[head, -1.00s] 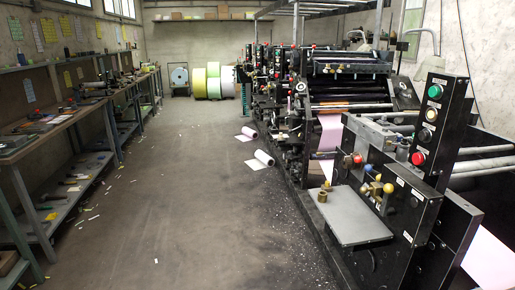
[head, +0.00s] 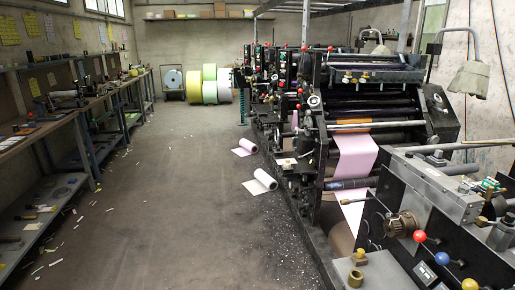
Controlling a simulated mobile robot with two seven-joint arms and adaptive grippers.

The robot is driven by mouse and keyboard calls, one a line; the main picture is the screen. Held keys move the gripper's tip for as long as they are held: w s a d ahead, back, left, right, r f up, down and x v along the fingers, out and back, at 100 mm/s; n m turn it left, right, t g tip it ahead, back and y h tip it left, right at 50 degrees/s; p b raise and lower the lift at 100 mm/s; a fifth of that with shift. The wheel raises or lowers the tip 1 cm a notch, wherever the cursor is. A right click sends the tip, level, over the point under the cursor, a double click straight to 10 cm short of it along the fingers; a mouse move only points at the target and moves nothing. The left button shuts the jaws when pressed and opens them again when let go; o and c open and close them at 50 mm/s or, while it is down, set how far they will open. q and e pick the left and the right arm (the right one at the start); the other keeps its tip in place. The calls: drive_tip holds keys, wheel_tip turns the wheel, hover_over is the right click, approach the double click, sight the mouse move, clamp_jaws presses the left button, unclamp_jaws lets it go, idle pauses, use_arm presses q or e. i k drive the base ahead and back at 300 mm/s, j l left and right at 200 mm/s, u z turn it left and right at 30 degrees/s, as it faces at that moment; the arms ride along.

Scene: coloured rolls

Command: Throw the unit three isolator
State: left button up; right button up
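A long black printing press (head: 305,150) made of several units runs along the right side of the aisle. No unit number or label is readable, and I cannot tell which part is the unit three isolator. On the nearest unit are a red ball knob (head: 419,236), a blue ball knob (head: 442,258) and a yellow ball knob (head: 470,284). Small red-topped parts (head: 304,47) stand along the farther units. A pink web (head: 355,160) runs down through one unit. Neither of my grippers is in view.
Two partly unrolled paper rolls (head: 265,179) (head: 248,145) lie on the floor beside the press. Workbenches (head: 40,135) line the left wall. Coloured rolls (head: 209,84) stand at the back. The middle aisle (head: 170,200) is clear apart from scraps.

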sight(272, 98)
drive_tip(key=i, duration=1.7)
drive_tip(key=i+z, duration=0.1)
drive_tip(key=i, duration=0.45)
drive_tip(key=i+j+z, duration=0.1)
drive_tip(key=i, duration=0.4)
drive_tip(key=i+j+z, duration=0.4)
drive_tip(key=i+j, duration=0.7)
